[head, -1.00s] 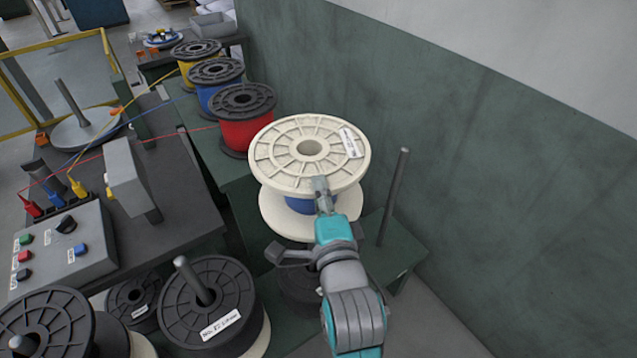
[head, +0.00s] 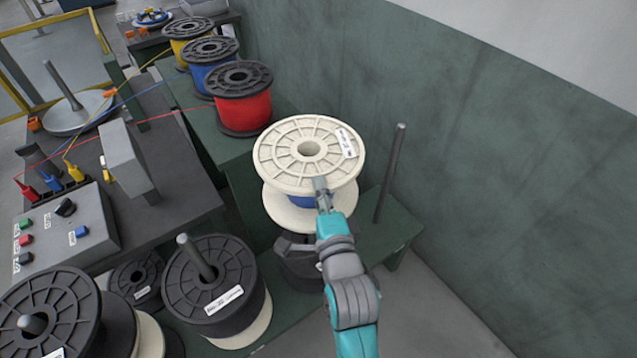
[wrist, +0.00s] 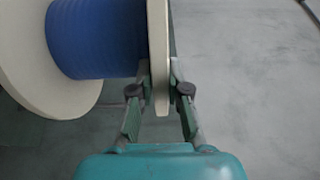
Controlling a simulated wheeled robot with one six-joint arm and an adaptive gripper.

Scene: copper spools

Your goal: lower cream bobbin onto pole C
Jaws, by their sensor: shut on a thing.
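The cream bobbin (head: 275,165), with blue winding (wrist: 95,38) between its flanges, is held roughly upright in the air. My gripper (head: 321,188) is shut on the near rim of its upper flange. In the wrist view the cream flange (wrist: 158,55) lies between the two fingers (wrist: 160,95). A bare grey pole (head: 391,170) stands on the green bench just right of the bobbin, apart from it in the picture. No pole letter is legible, so I cannot tell which is pole C. Whatever lies directly under the bobbin is mostly hidden.
A dark spool (head: 302,268) shows below the bobbin, partly behind my arm. Black-flanged spools (head: 215,285) sit on poles at the front left. Red (head: 243,108), blue and yellow spools stand behind. A green wall (head: 510,170) bounds the right side.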

